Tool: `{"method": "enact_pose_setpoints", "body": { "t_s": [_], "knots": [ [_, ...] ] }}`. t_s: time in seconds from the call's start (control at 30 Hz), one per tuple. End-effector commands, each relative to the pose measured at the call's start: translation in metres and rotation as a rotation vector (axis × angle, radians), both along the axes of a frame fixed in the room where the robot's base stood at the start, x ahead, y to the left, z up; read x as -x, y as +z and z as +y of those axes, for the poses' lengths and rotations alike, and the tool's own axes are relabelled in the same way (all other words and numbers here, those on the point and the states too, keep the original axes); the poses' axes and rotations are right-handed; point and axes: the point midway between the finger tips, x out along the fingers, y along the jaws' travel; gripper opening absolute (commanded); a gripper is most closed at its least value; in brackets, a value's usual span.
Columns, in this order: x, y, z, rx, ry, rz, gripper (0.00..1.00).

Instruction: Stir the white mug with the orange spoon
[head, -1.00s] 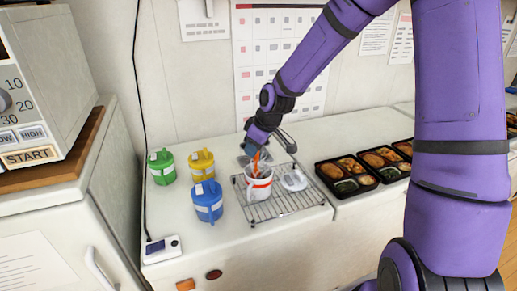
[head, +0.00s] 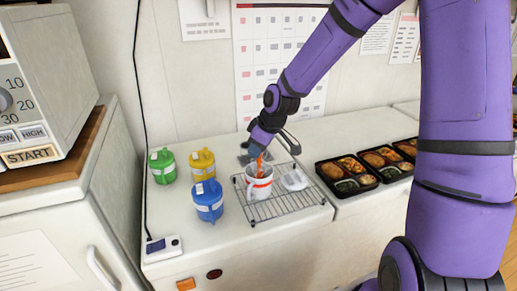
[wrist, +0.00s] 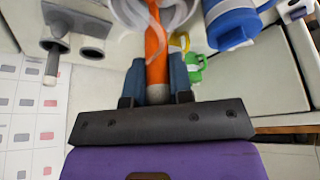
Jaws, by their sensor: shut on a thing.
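The white mug (head: 258,190) has an orange stripe and stands upright on the wire rack in the head view. Part of its rim shows at the top of the wrist view (wrist: 190,12). The orange spoon (wrist: 155,48) runs from my gripper into the mug's opening, and its lower end is hidden inside. In the head view a short length of the spoon (head: 260,166) shows above the rim. My gripper (wrist: 158,82) is shut on the spoon's handle, above the mug. It also shows in the head view (head: 256,150).
The wire rack (head: 285,206) also holds a white item (head: 294,180) right of the mug. Blue (head: 208,202), yellow (head: 202,166) and green (head: 162,168) lidded containers stand to the left. Several bento trays (head: 346,176) line the counter at right. A grey object (wrist: 75,28) is close by.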

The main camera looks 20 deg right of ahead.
Motion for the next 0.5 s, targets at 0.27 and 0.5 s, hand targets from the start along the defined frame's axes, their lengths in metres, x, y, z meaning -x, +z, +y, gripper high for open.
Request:
{"method": "enact_pose_setpoints", "body": {
  "t_s": [0.27, 0.5],
  "knots": [
    [0.000, 0.004, 0.000, 0.000, 0.000, -0.001, 0.00],
    [0.000, 0.021, 0.000, 0.000, 0.000, -0.003, 0.00]
  ]
}}
